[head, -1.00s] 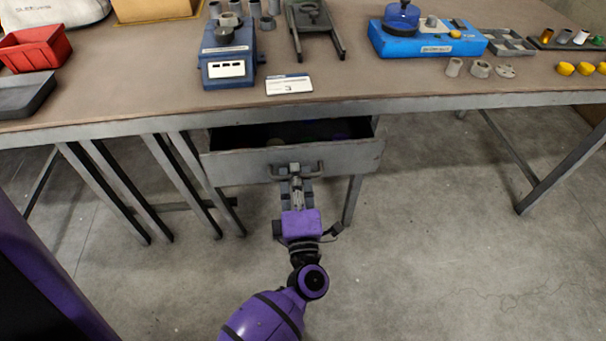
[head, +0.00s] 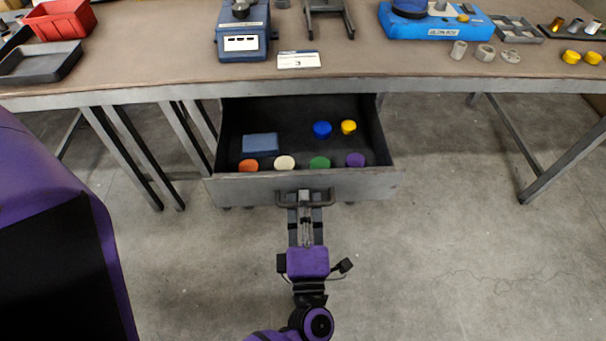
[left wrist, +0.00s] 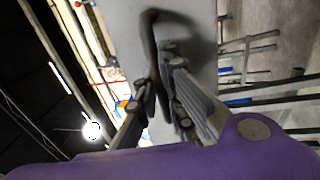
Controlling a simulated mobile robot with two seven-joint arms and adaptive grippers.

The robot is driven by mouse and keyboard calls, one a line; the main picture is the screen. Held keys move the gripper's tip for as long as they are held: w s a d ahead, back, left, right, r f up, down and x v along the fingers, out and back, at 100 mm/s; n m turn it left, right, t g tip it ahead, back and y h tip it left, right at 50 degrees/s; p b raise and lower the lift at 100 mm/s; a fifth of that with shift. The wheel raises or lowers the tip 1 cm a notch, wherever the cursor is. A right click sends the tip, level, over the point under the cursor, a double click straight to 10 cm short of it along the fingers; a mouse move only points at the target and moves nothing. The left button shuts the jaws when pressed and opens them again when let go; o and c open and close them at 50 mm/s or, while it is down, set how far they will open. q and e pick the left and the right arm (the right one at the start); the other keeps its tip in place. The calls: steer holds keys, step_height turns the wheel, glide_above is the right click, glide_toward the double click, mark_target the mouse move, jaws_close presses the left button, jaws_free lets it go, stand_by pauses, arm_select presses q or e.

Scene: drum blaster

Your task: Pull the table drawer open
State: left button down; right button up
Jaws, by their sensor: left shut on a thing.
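The grey table drawer (head: 350,185) stands well out from under the table, and its inside shows from above. Its handle (head: 284,198) is a dark bar on the middle of the front. My left gripper (head: 305,199) is shut on the handle, its arm coming up from below. In the left wrist view the fingers (left wrist: 160,85) close around the curved handle (left wrist: 150,40) in front of the grey drawer front (left wrist: 195,35). My right gripper does not show.
In the drawer lie a blue box (head: 260,143), a blue cap (head: 322,129), a yellow cap (head: 348,127) and several coloured round pieces along the front. The tabletop (head: 180,60) holds a red bin (head: 62,20) and blue devices. The floor right of the drawer is clear.

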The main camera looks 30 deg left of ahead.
arm_select(q)
steer(key=shift+r+v, duration=0.2)
steer(key=shift+v, duration=0.8)
steer(key=shift+r+v, duration=0.2)
steer(key=shift+v, duration=0.75)
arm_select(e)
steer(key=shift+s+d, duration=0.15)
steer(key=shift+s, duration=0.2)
arm_select(q)
steer(key=shift+d, duration=0.1)
steer(key=c, duration=2.1)
jaws_free()
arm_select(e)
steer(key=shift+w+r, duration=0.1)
